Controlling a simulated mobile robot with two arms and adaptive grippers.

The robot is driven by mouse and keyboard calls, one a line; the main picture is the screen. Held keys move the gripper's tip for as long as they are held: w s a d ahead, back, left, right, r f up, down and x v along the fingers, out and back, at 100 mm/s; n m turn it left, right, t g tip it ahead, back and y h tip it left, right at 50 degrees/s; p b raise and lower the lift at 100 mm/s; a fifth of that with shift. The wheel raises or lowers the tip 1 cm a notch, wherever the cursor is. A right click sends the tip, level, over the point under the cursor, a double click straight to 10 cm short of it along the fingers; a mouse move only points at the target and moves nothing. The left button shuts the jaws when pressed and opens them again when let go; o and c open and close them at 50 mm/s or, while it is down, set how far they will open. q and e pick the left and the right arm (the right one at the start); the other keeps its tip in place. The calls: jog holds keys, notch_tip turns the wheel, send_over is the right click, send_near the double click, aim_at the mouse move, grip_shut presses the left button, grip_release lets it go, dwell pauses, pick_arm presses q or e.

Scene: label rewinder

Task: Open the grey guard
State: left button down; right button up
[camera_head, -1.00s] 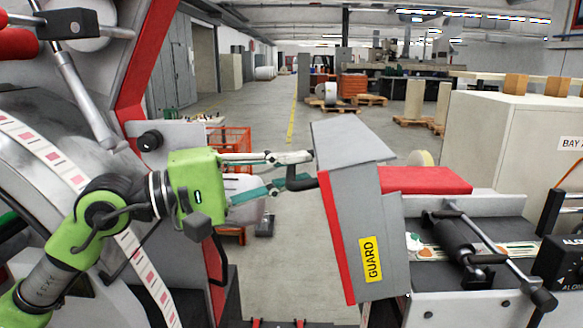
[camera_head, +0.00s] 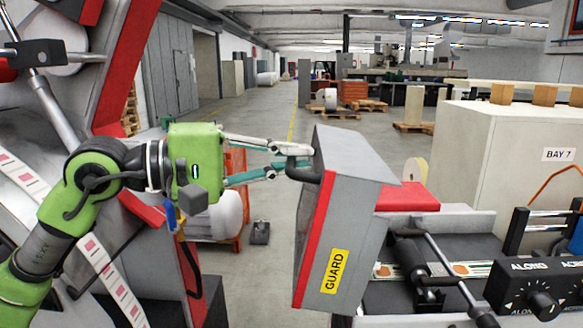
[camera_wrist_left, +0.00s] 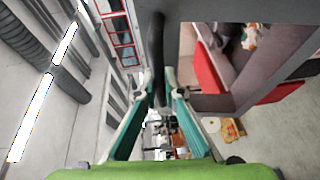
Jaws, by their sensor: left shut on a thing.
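The grey guard (camera_head: 352,215) has a red edge and a yellow GUARD label, and stands tilted at the centre right of the head view. A dark handle (camera_head: 303,172) sticks out from its left side. My left gripper (camera_head: 296,160) comes in from the left and is shut on this handle. In the left wrist view the dark handle (camera_wrist_left: 157,50) runs up from between the fingertips (camera_wrist_left: 158,92), with the guard's grey panel (camera_wrist_left: 235,12) to its right. My right gripper is in neither view.
A machine bed with rollers (camera_head: 415,265) and a red block (camera_head: 408,197) lies right of the guard. A black control box (camera_head: 535,290) stands at the lower right. The label web (camera_head: 100,265) and a red frame (camera_head: 125,70) are at the left. Open floor lies behind.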

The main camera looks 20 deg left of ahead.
pick_arm(q)
jog(key=shift+s+a+f, duration=0.1)
jog(key=shift+a+f, duration=0.1)
jog(key=shift+a, duration=0.4)
jog(key=c, duration=2.4)
grip_release()
jog(key=shift+d, duration=0.1)
jog(key=v, duration=1.2)
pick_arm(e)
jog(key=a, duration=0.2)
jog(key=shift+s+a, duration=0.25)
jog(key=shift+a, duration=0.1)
pick_arm(q)
jog(key=shift+d+r, duration=0.1)
jog(key=shift+d, duration=0.05)
